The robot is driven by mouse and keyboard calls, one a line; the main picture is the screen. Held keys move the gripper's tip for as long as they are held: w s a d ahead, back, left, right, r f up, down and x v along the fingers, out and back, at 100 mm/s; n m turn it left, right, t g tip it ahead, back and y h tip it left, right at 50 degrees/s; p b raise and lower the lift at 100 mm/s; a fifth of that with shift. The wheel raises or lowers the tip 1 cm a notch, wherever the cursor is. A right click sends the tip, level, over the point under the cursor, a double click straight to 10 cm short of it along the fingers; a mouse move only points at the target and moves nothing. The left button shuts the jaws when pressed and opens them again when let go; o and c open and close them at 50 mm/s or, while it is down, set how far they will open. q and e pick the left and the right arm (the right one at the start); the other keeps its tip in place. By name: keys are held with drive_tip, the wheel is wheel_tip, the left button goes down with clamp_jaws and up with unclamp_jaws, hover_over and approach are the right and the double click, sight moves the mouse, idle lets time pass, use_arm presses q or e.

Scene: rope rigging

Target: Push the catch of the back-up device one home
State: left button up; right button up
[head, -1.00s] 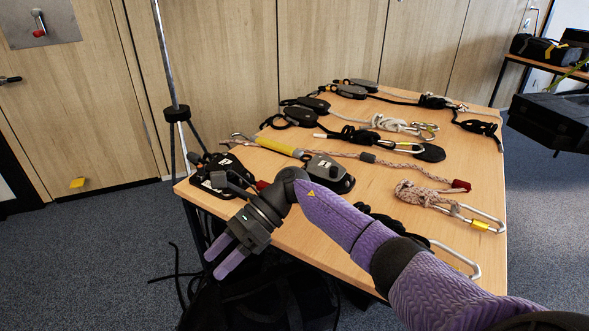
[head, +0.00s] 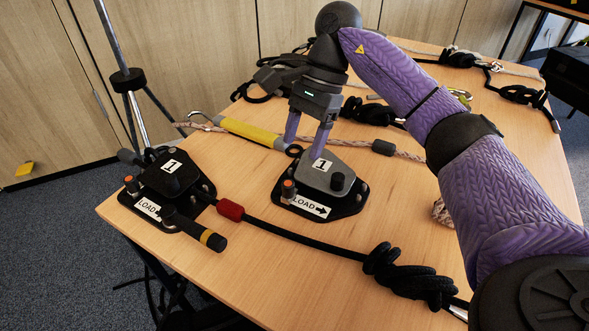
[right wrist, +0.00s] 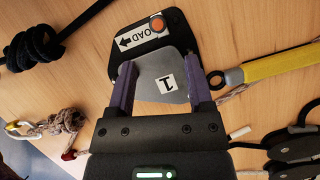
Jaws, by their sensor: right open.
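Two black devices marked 1 and LOAD lie on the table. The right one (head: 325,173) has a grey top plate, a black knob (head: 340,183) and an orange-topped stud (head: 288,190); a yellow sleeve (head: 250,132) lies by its far side. In the right wrist view, its grey plate (right wrist: 160,62) and orange stud (right wrist: 157,23) show. The left device (head: 168,178) has a lever with a yellow band. My right gripper (head: 303,146) is open and points down at the far edge of the grey-plated device, its fingers (right wrist: 162,64) either side of the plate. I cannot tell whether they touch it.
A black rope (head: 300,238) with a red sleeve (head: 230,210) runs from the left device to a large knot (head: 405,278). A pinkish rope and more black gear lie behind my gripper. The front middle of the wooden table (head: 290,285) is clear.

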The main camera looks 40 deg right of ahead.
sight(290, 182)
drive_tip(key=b+x, duration=0.3)
drive_tip(key=x, duration=0.5)
drive_tip(key=shift+s+a, duration=0.1)
drive_tip(key=shift+a, duration=0.05)
drive_tip(key=shift+a+f, duration=0.2)
drive_tip(key=shift+f, duration=0.15)
drive_tip(key=shift+c, duration=0.8)
drive_tip(key=c, duration=0.5)
drive_tip(key=shift+c, duration=1.1)
use_arm(q)
drive_tip(key=x, duration=0.3)
drive_tip(key=shift+s+f, duration=0.35)
use_arm(e)
clamp_jaws()
use_arm(q)
drive_tip(key=shift+s+r, duration=0.1)
drive_tip(key=shift+s, duration=0.3)
drive_tip(key=shift+w+a, duration=0.15)
